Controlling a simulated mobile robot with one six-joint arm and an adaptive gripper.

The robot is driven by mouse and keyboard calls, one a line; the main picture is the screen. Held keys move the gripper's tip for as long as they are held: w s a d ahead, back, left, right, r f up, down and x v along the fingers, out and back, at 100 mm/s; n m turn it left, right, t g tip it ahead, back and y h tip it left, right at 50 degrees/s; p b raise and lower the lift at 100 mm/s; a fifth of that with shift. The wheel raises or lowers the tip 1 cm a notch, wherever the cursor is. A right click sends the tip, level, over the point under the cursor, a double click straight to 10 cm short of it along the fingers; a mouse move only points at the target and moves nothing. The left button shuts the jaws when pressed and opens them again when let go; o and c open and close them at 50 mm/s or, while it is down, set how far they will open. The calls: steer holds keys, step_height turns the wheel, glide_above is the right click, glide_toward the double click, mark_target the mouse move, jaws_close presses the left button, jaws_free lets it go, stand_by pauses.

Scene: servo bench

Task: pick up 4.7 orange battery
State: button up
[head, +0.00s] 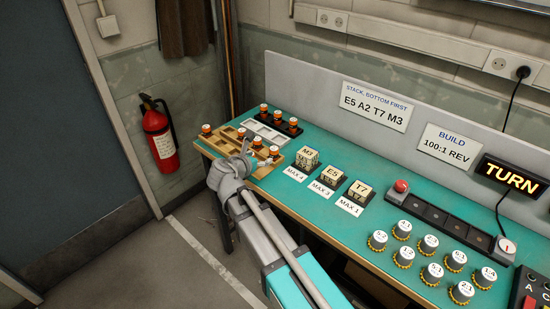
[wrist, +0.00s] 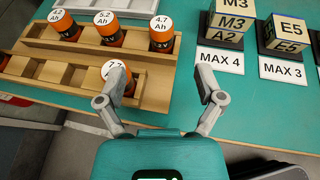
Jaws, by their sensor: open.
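The 4.7 orange battery (wrist: 162,32), with a white top label reading 4.7 Ah, stands upright at the right end of the back row in a wooden tray (wrist: 154,92) in the wrist view. A 5.2 Ah battery (wrist: 106,29) and another orange battery (wrist: 64,25) stand to its left. A battery labelled 7.7 (wrist: 117,75) stands in the front row, partly covered by my left finger. My gripper (wrist: 160,82) is open and empty, its fingers spread on the near side of the 4.7 battery, not touching it. In the head view battery labels are too small to read.
Stacked blocks M3 (head: 308,156), E5 (head: 332,173) and T7 (head: 360,189) stand right of the tray. A black rack with orange batteries (head: 293,122) and a white tray (head: 265,131) lie behind it. Bare green bench shows between the tray and the M3 stack.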

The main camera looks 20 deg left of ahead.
mark_target(272, 152)
steer(key=shift+b+x, duration=0.65)
steer(key=shift+x, duration=1.75)
steer(key=shift+f, duration=0.1)
steer(key=shift+b+x, duration=1.1)
steer(key=shift+x, duration=1.5)
steer(key=shift+s+d+f, duration=0.1)
jaws_close()
steer(key=shift+r, duration=0.2)
